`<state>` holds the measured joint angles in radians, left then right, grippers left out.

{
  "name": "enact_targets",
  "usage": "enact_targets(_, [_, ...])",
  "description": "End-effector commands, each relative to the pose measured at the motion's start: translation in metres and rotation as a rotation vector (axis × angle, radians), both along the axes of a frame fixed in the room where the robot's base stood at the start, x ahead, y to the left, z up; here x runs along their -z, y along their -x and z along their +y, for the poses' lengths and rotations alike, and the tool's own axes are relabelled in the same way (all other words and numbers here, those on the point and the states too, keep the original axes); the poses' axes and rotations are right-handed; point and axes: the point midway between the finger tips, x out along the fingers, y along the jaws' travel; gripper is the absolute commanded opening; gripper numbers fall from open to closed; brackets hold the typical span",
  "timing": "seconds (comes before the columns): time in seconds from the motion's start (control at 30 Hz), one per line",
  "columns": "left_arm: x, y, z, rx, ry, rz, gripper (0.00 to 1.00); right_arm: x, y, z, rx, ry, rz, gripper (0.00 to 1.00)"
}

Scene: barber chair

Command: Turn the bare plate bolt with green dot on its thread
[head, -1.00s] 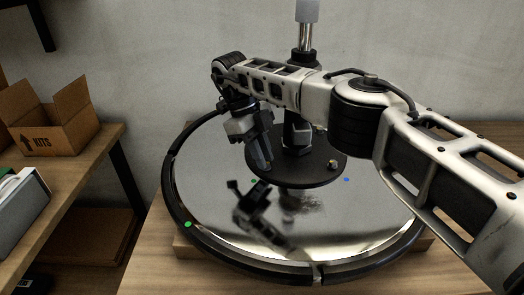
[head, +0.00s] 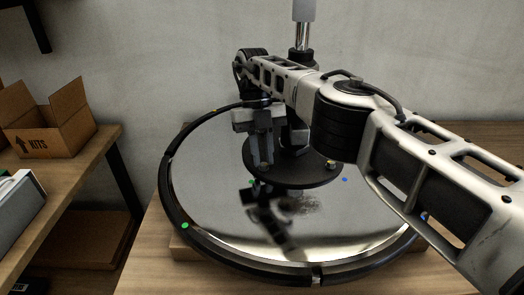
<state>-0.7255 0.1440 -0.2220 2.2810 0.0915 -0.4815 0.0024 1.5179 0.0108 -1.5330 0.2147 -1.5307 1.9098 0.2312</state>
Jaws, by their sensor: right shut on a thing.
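The black round plate (head: 300,179) lies at the middle of a shiny chair base (head: 330,235), around the central column. My right gripper (head: 264,163) points down at the plate's front-left edge. It is shut on the bolt there, which its fingers mostly hide. A small green dot (head: 251,182) shows on the base just in front of that spot. Another bolt (head: 331,165) stands at the plate's right, with a blue dot (head: 345,180) near it. My left gripper is not in view.
The base has a black rim (head: 176,205) with a larger green dot (head: 184,226) at its left. A chrome post (head: 302,38) rises behind my arm. An open cardboard box (head: 48,122) stands on the left bench (head: 75,165). My right arm crosses above the base's right side.

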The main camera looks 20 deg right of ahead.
Motion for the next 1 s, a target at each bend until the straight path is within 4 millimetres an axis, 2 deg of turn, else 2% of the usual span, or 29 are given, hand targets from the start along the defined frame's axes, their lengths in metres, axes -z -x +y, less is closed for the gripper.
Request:
enact_targets(0.2, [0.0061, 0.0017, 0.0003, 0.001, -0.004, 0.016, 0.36, 0.0005, 0.0004, -0.0004, 0.034, -0.001, 0.002, 0.00])
enact_targets(0.6, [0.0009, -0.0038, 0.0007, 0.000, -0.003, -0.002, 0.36, 0.0008, 0.0005, -0.0003, 0.037, -0.001, 0.003, 0.00])
enact_targets(0.63, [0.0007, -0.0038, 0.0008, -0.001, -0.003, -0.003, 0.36, 0.0008, 0.0005, -0.0003, 0.037, -0.001, 0.003, 0.26])
enact_targets(0.7, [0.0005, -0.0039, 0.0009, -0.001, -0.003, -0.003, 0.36, 0.0007, 0.0005, -0.0003, 0.037, -0.001, 0.002, 0.39])
enact_targets(1.0, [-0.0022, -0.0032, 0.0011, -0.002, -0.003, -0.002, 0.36, -0.0026, 0.0001, -0.0010, 0.038, 0.000, 0.001, 0.39])
